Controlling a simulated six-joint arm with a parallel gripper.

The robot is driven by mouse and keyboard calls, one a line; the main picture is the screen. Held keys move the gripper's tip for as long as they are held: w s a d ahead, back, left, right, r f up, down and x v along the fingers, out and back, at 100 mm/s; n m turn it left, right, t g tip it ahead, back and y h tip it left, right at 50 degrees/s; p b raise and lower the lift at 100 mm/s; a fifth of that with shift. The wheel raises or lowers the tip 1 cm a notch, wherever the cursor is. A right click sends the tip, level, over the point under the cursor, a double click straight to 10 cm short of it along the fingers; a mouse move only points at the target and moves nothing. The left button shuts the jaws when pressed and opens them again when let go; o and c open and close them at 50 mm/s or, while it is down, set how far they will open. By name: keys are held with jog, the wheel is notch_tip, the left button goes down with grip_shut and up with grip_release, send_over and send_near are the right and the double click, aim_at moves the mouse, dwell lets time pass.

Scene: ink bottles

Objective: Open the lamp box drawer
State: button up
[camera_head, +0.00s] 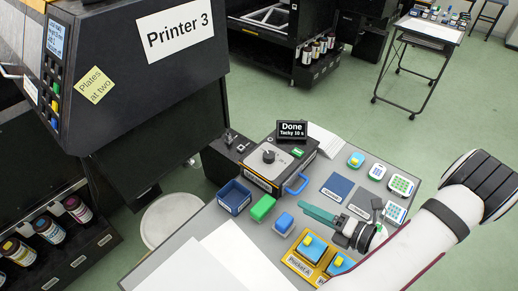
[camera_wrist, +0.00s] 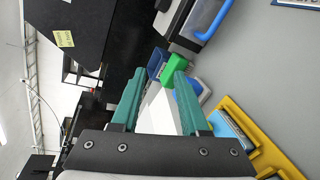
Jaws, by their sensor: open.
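The lamp box (camera_head: 268,160) is a dark box with a round knob on top, at the middle of the head view. Its blue drawer handle (camera_head: 297,185) sticks out low on the right-hand front side; the drawer looks shut. In the wrist view the blue handle (camera_wrist: 213,24) is at the top, in front of a pale bluish panel. My gripper (camera_head: 309,211) has teal fingers and is below and right of the handle, apart from it. In the wrist view my gripper (camera_wrist: 160,82) is open, with nothing gripped between its fingers.
A green block (camera_head: 262,207), a blue bin (camera_head: 234,197) and a blue-topped pad (camera_head: 284,223) stand near the box. A yellow tray (camera_head: 293,262) with blue items is below my gripper. A small display (camera_head: 292,130) stands behind the box. Large white sheets (camera_head: 225,258) cover the table's left.

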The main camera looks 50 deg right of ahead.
aim_at(304, 198)
jog(key=s+d+f+m+h, duration=0.1)
jog(key=s+m, duration=0.1)
jog(key=s+d+f+m+h, duration=0.1)
jog(key=s+f+m+h, duration=0.1)
jog(key=s+d+f+m+h, duration=0.1)
jog(key=s+m+h, duration=0.1)
jog(key=s, duration=0.1)
jog(key=shift+f+m, duration=0.15)
jog(key=shift+m, duration=0.25)
jog(key=shift+s+d+f+m+h, duration=0.25)
jog(key=shift+m+h, duration=0.15)
jog(key=shift+h, duration=0.1)
jog(key=x, duration=1.5)
jog(key=shift+w+f, duration=0.2)
jog(key=shift+f, duration=0.1)
grip_shut()
